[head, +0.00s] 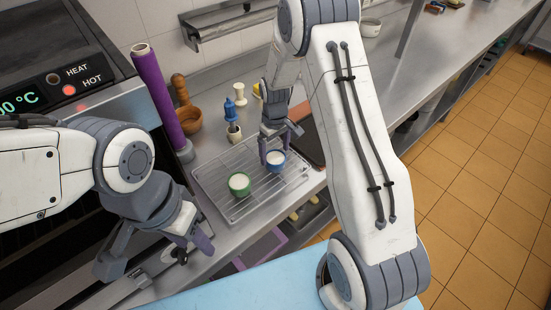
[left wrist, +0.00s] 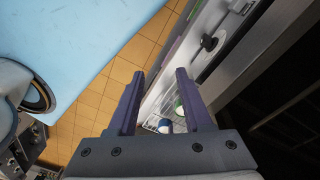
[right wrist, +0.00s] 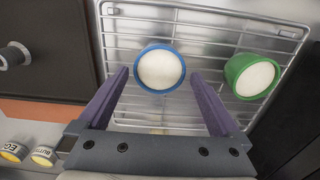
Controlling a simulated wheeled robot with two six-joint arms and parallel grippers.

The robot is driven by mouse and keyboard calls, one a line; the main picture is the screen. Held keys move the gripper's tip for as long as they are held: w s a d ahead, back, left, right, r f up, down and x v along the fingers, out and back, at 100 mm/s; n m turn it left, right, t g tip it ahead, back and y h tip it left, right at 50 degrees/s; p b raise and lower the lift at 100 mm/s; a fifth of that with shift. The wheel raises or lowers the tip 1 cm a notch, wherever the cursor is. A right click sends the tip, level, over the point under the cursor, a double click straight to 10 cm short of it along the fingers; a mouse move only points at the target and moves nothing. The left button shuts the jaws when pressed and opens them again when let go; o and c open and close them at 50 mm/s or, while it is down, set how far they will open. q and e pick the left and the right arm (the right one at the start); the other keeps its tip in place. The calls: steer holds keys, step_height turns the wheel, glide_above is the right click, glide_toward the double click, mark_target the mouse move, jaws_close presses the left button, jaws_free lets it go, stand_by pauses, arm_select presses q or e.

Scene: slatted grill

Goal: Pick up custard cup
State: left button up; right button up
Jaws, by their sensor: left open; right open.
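Two cups with pale, creamy tops sit on a wire rack (head: 213,185). The blue cup (head: 275,165) is at the right and the green cup (head: 239,185) nearer the front left. My right gripper (head: 281,148) is open over the blue cup. In the right wrist view the blue cup (right wrist: 160,69) shows between the two fingertips, with gaps on both sides; the green cup (right wrist: 252,77) is outside the right finger. My left gripper (head: 155,254) is open and empty, in front of the oven, away from the rack.
A purple roll (head: 158,90) stands behind the rack at left, beside a wooden mortar (head: 188,117). A blue-topped item (head: 232,111) stands behind the rack. The oven (head: 60,60) is at far left. A light blue surface (head: 260,287) lies at the front.

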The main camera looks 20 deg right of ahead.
mark_target(275, 157)
steer(key=shift+f+p, duration=0.6)
steer(key=shift+f, duration=1.2)
steer(key=c, duration=1.3)
steer(key=shift+r, duration=0.15)
